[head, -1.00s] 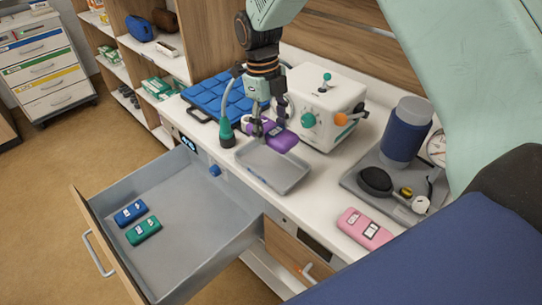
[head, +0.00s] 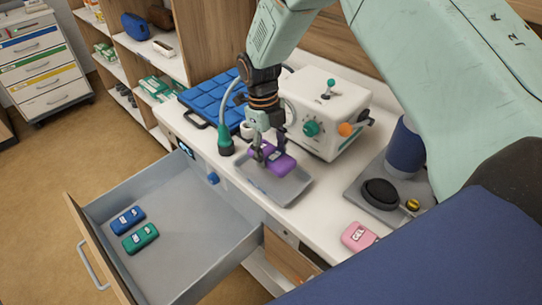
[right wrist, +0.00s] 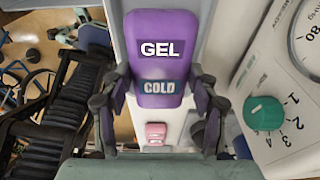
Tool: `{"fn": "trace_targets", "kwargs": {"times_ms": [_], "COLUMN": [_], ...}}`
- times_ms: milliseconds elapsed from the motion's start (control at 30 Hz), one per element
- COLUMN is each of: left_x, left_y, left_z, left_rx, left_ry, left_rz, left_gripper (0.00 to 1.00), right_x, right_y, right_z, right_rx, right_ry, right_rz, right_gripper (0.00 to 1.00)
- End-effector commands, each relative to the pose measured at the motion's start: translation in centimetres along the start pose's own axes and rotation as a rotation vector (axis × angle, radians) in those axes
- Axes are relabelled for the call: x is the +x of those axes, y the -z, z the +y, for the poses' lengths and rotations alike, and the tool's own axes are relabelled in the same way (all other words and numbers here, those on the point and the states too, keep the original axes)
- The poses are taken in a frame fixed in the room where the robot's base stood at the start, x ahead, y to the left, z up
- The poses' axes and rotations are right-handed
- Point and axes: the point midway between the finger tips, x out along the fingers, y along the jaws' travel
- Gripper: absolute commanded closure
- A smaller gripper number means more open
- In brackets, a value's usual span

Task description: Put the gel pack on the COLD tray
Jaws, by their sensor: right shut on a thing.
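A purple gel pack (head: 284,162) is between the fingers of my right gripper (head: 266,156), over a shallow grey tray (head: 301,191) on the counter. In the right wrist view the same gel pack (right wrist: 160,50) reads "GEL" and "COLD", and the fingers of my right gripper (right wrist: 160,100) are on either side of it. I cannot tell whether the pack touches the tray. No label is readable on the tray. My left gripper is not in view.
An open drawer (head: 190,254) holds a blue pack (head: 127,220) and a green pack (head: 141,238). A pink gel pack (head: 358,236) lies on the counter at the right. A white machine (head: 325,112) stands behind the tray.

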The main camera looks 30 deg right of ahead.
Motion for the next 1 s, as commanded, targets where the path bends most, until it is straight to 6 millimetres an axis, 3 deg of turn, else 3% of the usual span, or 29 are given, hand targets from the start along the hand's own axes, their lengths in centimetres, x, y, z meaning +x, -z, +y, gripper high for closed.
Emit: {"fn": "trace_targets", "kwargs": {"times_ms": [200,967,1000], "left_x": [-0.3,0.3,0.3], "left_y": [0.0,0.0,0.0], "left_z": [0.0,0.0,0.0], "left_rx": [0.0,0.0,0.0], "left_ry": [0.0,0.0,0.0], "left_rz": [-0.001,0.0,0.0], "left_gripper": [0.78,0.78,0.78], "right_x": [2.5,3.7,3.7], "right_y": [-0.5,-0.9,-0.8], "right_z": [-0.2,-0.3,-0.3], "right_rx": [0.0,0.0,0.0], "right_ry": [0.0,0.0,0.0], "right_rz": [0.0,-0.001,0.0], "right_gripper": [0.79,0.79,0.39]}}
